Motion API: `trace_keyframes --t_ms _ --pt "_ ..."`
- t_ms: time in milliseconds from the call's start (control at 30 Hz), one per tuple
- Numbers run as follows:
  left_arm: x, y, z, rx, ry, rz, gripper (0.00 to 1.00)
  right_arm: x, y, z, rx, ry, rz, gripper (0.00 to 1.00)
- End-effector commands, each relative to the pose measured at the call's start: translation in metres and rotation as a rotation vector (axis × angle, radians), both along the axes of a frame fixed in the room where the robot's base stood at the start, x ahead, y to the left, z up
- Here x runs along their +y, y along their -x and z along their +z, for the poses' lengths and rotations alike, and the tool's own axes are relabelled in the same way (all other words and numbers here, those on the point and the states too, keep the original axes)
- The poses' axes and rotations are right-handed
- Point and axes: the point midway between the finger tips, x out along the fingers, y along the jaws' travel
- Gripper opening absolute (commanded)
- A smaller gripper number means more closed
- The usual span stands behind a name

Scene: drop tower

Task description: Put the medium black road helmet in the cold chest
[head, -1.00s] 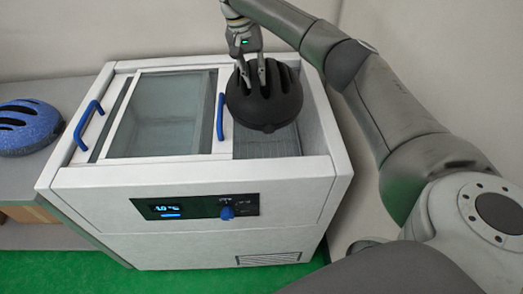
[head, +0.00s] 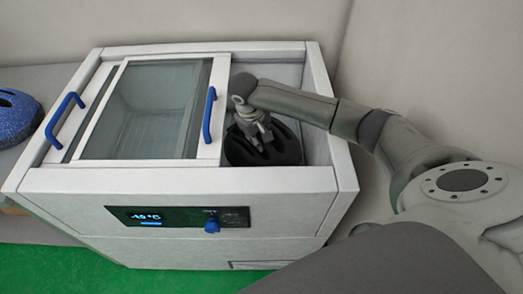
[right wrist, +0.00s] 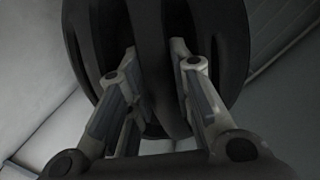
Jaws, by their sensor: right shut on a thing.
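The black helmet (head: 285,147) is down inside the open right part of the white cold chest (head: 262,184) in the head view, below the level of the rim. My right gripper (head: 258,141) is shut on it from above. In the right wrist view the two fingers of my right gripper (right wrist: 158,65) reach into vents of the black helmet (right wrist: 225,45) and grip a rib between them. Whether the helmet touches the chest floor is hidden. My left gripper is not in view.
Sliding glass lids (head: 150,110) with blue handles (head: 209,115) cover the left part of the chest. A blue helmet (head: 18,117) lies on a grey bench (head: 50,84) at the left. The chest's right wall (head: 335,150) stands close beside my right arm.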

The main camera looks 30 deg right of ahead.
Motion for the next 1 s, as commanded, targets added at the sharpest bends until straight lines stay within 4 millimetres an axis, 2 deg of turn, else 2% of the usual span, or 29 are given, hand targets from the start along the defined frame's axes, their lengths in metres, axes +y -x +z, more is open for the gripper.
trace_keyframes --t_ms 100,333,533,900,933,1000 --pt "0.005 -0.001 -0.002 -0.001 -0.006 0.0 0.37 0.0 0.0 -0.021 0.0 0.002 -0.001 0.0" --pt "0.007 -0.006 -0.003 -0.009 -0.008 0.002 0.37 0.0 -0.001 -0.04 -0.001 0.001 -0.002 0.0" --pt "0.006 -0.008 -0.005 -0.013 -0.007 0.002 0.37 0.0 0.0 -0.067 0.0 0.002 -0.002 0.0" --pt "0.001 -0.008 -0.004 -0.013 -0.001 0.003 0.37 0.0 -0.001 -0.072 -0.001 0.001 -0.003 0.0" --pt "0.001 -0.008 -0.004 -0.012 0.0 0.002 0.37 0.0 -0.001 -0.073 -0.001 0.001 -0.003 0.22" --pt "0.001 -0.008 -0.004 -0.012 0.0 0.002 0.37 0.0 -0.001 -0.073 -0.001 0.001 -0.002 0.31"
